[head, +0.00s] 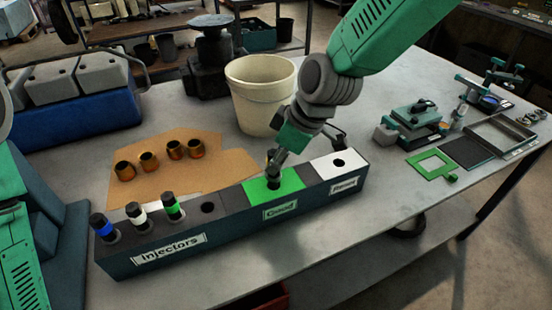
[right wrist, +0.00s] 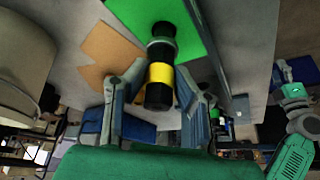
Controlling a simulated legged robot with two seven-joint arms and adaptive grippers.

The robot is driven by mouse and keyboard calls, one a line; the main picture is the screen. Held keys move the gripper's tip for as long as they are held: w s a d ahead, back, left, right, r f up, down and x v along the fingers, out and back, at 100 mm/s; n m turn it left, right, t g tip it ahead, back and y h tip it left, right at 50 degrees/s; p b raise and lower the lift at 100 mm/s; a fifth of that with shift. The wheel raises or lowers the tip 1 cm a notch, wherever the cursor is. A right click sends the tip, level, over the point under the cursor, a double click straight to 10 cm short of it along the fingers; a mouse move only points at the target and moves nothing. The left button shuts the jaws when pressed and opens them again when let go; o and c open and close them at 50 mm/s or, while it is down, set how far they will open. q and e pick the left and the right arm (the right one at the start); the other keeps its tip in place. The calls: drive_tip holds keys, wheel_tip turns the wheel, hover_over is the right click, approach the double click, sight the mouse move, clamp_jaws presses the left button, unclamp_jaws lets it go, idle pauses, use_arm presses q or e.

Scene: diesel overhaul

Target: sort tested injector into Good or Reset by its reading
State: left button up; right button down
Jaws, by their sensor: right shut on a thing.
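My right gripper (head: 274,168) is shut on an injector with a yellow band (right wrist: 160,73), over the green Good section (head: 259,191) of the long rack (head: 222,232). In the right wrist view the injector's far end meets the dark hole in the green plate; how deep it sits is unclear. The white Reset section (head: 322,168), its label hard to read, has an empty hole. Injectors with blue (head: 104,228), white (head: 138,217) and green (head: 173,208) bands stand in the Injectors section, beside an empty hole. No reading is legible.
A cream bucket (head: 260,88) stands close behind the gripper. Copper-coloured sleeves (head: 149,161) stand on cardboard (head: 208,177). A blue container (head: 82,122) is at the left. Green devices (head: 418,118) and a green frame (head: 428,164) lie at the right. Table in front of them is clear.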

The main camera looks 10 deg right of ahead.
drive_tip(key=shift+f+b, duration=0.6)
drive_tip(key=shift+f, duration=0.6)
drive_tip(key=shift+p, duration=0.3)
drive_tip(key=c, duration=1.3)
unclamp_jaws()
drive_tip(key=o, duration=0.4)
drive_tip(key=shift+o, duration=0.2)
